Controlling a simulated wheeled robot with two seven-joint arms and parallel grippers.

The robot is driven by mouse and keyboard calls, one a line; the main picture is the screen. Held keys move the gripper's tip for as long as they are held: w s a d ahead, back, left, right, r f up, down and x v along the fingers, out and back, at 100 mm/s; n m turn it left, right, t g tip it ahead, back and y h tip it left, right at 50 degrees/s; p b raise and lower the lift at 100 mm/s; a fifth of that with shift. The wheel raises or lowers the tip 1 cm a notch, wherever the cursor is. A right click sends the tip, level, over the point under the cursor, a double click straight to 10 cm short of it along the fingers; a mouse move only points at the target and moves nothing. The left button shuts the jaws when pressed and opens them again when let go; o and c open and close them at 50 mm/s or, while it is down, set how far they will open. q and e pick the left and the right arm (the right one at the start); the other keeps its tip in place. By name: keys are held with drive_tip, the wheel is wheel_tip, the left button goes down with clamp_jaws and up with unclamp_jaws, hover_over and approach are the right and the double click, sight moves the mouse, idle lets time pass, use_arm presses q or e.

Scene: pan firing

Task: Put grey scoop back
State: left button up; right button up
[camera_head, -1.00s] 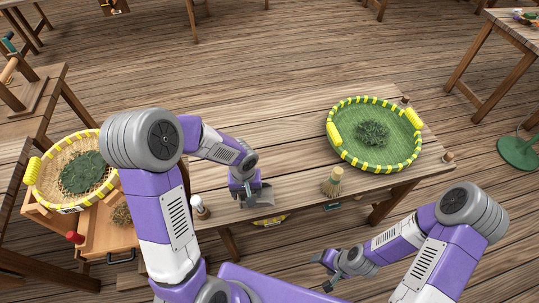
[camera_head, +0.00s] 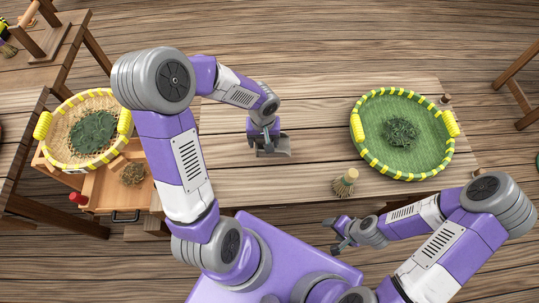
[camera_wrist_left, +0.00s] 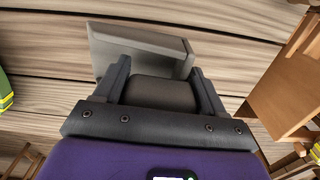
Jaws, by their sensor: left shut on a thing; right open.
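The grey scoop (camera_head: 274,147) is over the left half of the wooden table in the head view. My left gripper (camera_head: 264,132) is shut on it. In the left wrist view the scoop (camera_wrist_left: 140,48) fills the space past the fingers, and its rounded grey handle sits between the two fingers of the left gripper (camera_wrist_left: 162,88). Whether the scoop touches the table top is hard to tell. My right gripper (camera_head: 338,232) is open and empty, in front of the table's near edge.
A green round tray (camera_head: 372,166) with leaves lies at the table's right. A small brush (camera_head: 345,182) stands near the front edge. The table (camera_head: 310,110) is clear in the middle.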

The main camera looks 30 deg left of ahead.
use_arm(q)
wheel_tip(320, 180, down, 4)
drive_tip(key=shift+r+b, duration=0.1)
drive_tip(key=shift+b, duration=0.25)
drive_tip(key=shift+f+b, duration=0.65)
drive_tip(key=shift+f, duration=1.5)
drive_tip(key=o, duration=0.9)
drive_tip(key=shift+f, duration=0.15)
drive_tip(key=o, duration=0.5)
wheel_tip(320, 180, up, 8)
drive_tip(key=shift+d+f+p, duration=0.1)
drive_tip(key=shift+f+p, duration=0.15)
drive_tip(key=shift+p, duration=0.65)
